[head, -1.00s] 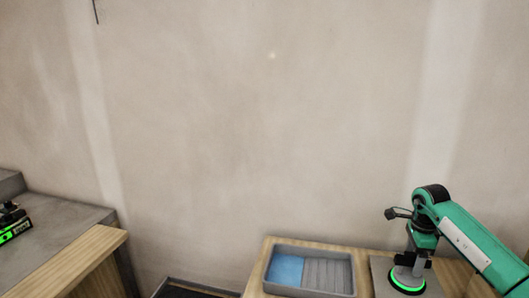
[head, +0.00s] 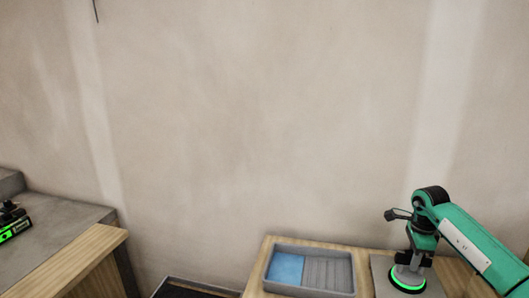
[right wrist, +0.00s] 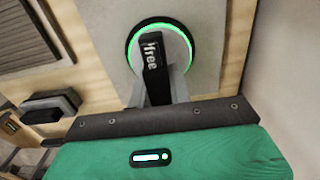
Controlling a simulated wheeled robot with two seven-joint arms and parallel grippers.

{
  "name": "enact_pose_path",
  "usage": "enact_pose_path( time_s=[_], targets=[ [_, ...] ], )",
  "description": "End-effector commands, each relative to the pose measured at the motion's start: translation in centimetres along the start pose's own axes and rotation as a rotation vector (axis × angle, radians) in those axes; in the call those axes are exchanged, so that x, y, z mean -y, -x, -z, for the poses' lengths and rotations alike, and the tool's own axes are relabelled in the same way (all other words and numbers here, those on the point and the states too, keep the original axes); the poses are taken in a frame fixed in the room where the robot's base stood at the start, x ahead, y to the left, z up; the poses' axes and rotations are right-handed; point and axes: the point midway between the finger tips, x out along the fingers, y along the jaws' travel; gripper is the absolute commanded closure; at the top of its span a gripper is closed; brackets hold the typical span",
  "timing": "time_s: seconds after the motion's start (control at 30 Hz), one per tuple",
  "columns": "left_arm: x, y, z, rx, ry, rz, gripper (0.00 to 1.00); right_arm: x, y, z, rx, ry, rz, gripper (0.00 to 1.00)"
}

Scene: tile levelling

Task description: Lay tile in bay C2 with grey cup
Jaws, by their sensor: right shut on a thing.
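A round suction cup (head: 407,280) with a glowing green ring stands on a flat grey slab (head: 380,272) at the right of the wooden bench. My right gripper (head: 415,262) is above the cup and shut on its handle. In the right wrist view the cup (right wrist: 187,42) shows its green ring and a dark handle marked "free", and it rests on the pale grey slab (right wrist: 208,70). A grey tray (head: 315,249) left of the slab holds a blue tile (head: 285,268) beside a bare, ribbed grey bed (head: 327,272). My left gripper is not in view. No bay labels can be read.
At the far left, a black device with a lit green face (head: 15,232) stands on a grey worktop (head: 70,222) with a wooden front edge. A gap separates this worktop from the bench. A dark block (right wrist: 45,108) shows at left in the right wrist view. A plain wall stands behind.

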Motion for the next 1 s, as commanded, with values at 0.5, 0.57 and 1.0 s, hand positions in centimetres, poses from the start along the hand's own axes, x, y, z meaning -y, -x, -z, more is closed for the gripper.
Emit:
enact_pose_path(
  time_s=[0.5, 0.57, 1.0],
  targets=[
    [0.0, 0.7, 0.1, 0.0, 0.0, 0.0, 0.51, 0.1, 1.2, 0.0, 0.001, 0.0, 0.003, 1.0],
    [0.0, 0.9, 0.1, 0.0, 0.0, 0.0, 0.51, 0.1, 1.6, 0.0, 0.001, 0.0, 0.003, 1.0],
    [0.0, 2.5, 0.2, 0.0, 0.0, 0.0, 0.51, 0.1, 4.3, 0.0, 0.001, 0.0, 0.005, 1.0]
  ],
)
